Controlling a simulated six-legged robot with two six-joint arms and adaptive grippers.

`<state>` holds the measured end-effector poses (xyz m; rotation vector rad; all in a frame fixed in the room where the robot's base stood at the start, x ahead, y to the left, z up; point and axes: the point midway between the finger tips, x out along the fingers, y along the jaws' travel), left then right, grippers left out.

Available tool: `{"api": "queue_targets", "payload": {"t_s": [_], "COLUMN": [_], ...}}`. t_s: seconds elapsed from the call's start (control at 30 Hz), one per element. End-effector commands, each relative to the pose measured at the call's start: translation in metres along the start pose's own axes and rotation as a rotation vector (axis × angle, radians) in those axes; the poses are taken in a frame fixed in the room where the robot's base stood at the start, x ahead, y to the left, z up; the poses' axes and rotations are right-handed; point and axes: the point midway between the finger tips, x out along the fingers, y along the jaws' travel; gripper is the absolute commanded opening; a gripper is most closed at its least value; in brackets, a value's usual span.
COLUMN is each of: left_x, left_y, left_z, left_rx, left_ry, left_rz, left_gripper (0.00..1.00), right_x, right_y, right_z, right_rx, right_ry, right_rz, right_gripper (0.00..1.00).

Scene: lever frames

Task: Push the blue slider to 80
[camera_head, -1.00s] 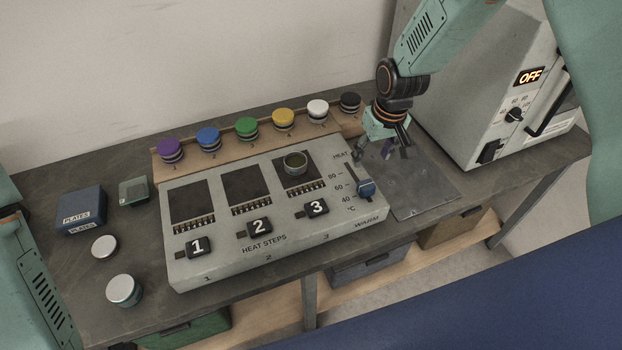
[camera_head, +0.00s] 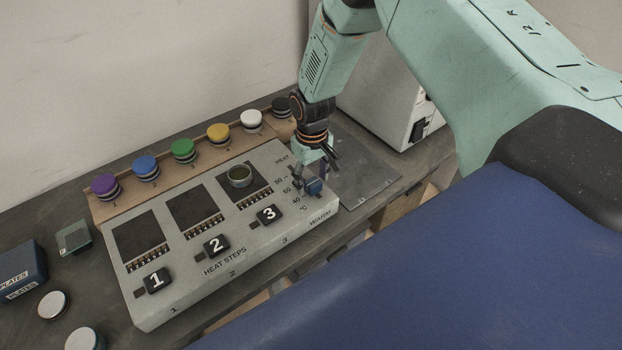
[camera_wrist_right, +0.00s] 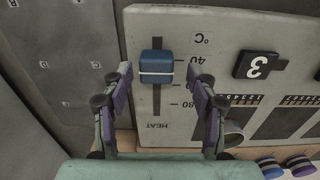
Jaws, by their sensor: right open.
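The blue slider (camera_head: 314,187) sits in the vertical slot at the right end of the grey heating panel (camera_head: 324,207). In the right wrist view the blue slider (camera_wrist_right: 156,67) shows upside down with the scale, its white line between the 40 and 60 marks. My right gripper (camera_head: 315,171) is open at the slider. In the wrist view its two fingers (camera_wrist_right: 160,72) stand on either side of the slider, with gaps visible. My left gripper is out of view.
Several coloured knobs, including a white one (camera_head: 251,119), line a wooden rack behind the panel. A small round dish (camera_head: 240,176) stands on the panel near button 3. A flat metal plate (camera_head: 352,172) lies to the right, before a grey machine (camera_head: 385,105).

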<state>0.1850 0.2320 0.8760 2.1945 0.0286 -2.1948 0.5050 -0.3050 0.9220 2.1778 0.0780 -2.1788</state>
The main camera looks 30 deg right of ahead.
Motion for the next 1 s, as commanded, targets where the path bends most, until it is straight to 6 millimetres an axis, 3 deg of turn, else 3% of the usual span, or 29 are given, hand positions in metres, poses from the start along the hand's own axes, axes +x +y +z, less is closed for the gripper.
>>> {"api": "queue_targets", "payload": {"t_s": [0.4, 1.0], "left_x": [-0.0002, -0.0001], "left_y": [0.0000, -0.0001], "left_z": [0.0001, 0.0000], "left_rx": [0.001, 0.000], "left_ry": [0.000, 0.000], "left_rz": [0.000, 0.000], "left_gripper": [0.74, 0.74], "right_x": [0.0088, 0.0094], "right_y": [-0.0018, -0.0014], "right_z": [-0.0001, 0.0010], "right_rx": [0.000, -0.001], "right_ry": [0.000, -0.002], "right_rz": [0.000, 0.000], "right_gripper": [0.58, 0.07]}}
